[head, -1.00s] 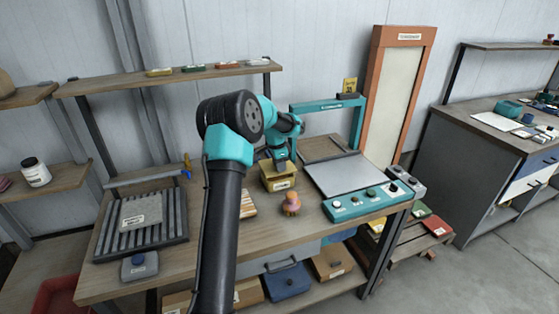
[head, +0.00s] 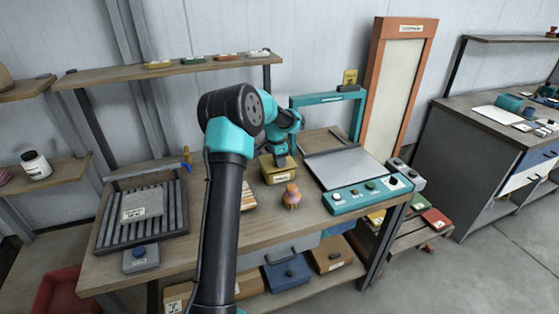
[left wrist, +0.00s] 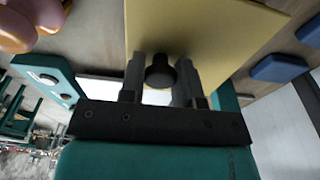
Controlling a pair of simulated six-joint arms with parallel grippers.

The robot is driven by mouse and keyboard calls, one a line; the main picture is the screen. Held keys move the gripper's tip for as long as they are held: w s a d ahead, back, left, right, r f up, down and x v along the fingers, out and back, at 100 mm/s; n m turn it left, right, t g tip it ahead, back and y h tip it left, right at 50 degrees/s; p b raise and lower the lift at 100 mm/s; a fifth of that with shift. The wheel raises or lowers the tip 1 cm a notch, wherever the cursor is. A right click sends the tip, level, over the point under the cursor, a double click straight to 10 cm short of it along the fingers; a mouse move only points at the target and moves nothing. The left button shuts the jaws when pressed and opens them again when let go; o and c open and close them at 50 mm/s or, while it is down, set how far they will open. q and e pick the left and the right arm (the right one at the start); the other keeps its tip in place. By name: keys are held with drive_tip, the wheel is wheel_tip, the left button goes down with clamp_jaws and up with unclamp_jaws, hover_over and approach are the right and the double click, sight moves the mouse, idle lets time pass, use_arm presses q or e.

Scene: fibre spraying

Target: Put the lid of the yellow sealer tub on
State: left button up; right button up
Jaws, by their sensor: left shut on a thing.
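The yellow sealer tub (head: 280,177) stands on the workbench, left of the grey flat plate. My left gripper (head: 281,160) is right over the tub, pointing down. In the left wrist view my left gripper (left wrist: 160,85) is shut on the dark knob (left wrist: 160,70) of the yellow lid (left wrist: 215,30). In the head view the lid is at the top of the tub, partly hidden by the gripper. I cannot tell whether it is seated on the rim. My right gripper is not in view.
A pink and orange knobbed object (head: 291,196) stands just in front of the tub. A teal control panel (head: 366,195) is to the right, before the grey plate (head: 343,170). A ribbed rack (head: 142,218) is at the left. Bare bench lies in front.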

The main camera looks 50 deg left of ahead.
use_arm(q)
drive_tip(key=shift+f, duration=0.5)
idle(1.4)
drive_tip(key=o, duration=1.1)
drive_tip(key=shift+c, duration=0.2)
wheel_tip(320, 180, up, 17)
drive_tip(key=s, duration=0.2)
drive_tip(key=shift+a+r, duration=0.15)
drive_tip(key=shift+a, duration=0.2)
